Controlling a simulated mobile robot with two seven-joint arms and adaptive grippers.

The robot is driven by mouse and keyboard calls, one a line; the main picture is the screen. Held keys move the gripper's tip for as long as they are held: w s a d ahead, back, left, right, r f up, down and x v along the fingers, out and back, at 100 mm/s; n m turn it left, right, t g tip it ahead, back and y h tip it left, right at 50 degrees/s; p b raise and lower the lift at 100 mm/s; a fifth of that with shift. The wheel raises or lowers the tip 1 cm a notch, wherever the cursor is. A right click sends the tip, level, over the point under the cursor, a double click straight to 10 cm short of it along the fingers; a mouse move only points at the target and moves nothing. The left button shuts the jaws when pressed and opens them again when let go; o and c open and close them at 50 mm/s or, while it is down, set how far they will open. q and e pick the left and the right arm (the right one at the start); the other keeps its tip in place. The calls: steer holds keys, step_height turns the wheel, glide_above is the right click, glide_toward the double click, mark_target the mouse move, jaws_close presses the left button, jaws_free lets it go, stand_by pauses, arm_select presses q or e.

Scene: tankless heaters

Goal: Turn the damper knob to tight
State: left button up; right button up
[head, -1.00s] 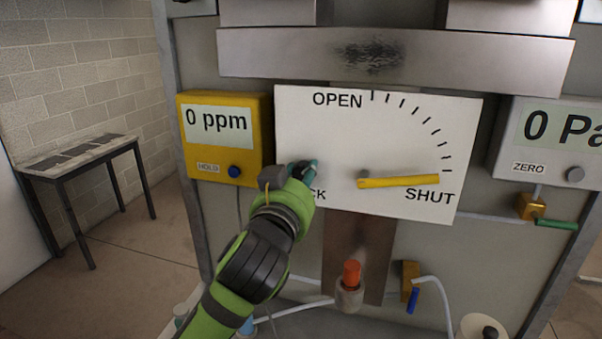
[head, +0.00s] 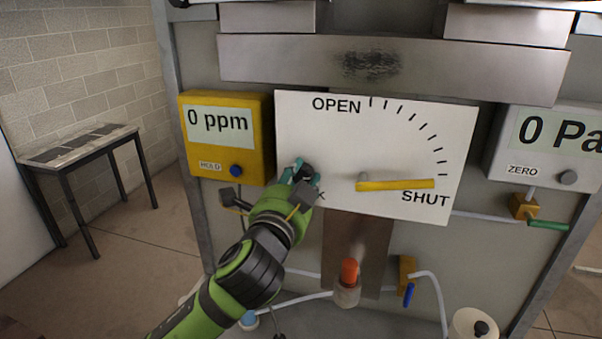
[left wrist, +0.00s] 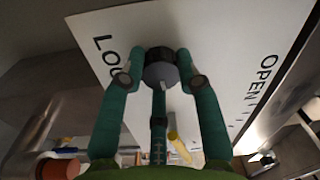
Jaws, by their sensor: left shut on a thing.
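The damper knob (left wrist: 160,70) is a dark round knob with a pale pointer mark, on the white damper plate (head: 345,120). It also shows in the head view (head: 305,172), partly covered by the fingers. My left gripper (left wrist: 160,60) has its green fingers on either side of the knob, shut on it. In the head view the left gripper (head: 304,177) reaches up from the lower left. The lettering by the knob, starting "LOC" in the wrist view, is mostly hidden in the head view. My right gripper is not in view.
A yellow lever (head: 395,185) lies almost level, its tip above "SHUT". A yellow ppm box (head: 262,140) stands close left of my gripper. An orange-capped fitting (head: 348,271) and a blue-handled valve (head: 408,293) sit below the plate.

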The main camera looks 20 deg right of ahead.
arm_select(q)
steer(key=m+p, duration=0.2)
steer(key=m, duration=0.4)
steer(key=shift+w+a+f, duration=0.1)
stand_by(0.4)
steer(key=o, duration=1.1)
steer(key=shift+o, duration=0.2)
steer(key=v, duration=1.2)
steer(key=shift+a, duration=0.15)
steer(key=shift+w+f, duration=0.1)
steer(key=shift+w, duration=0.05)
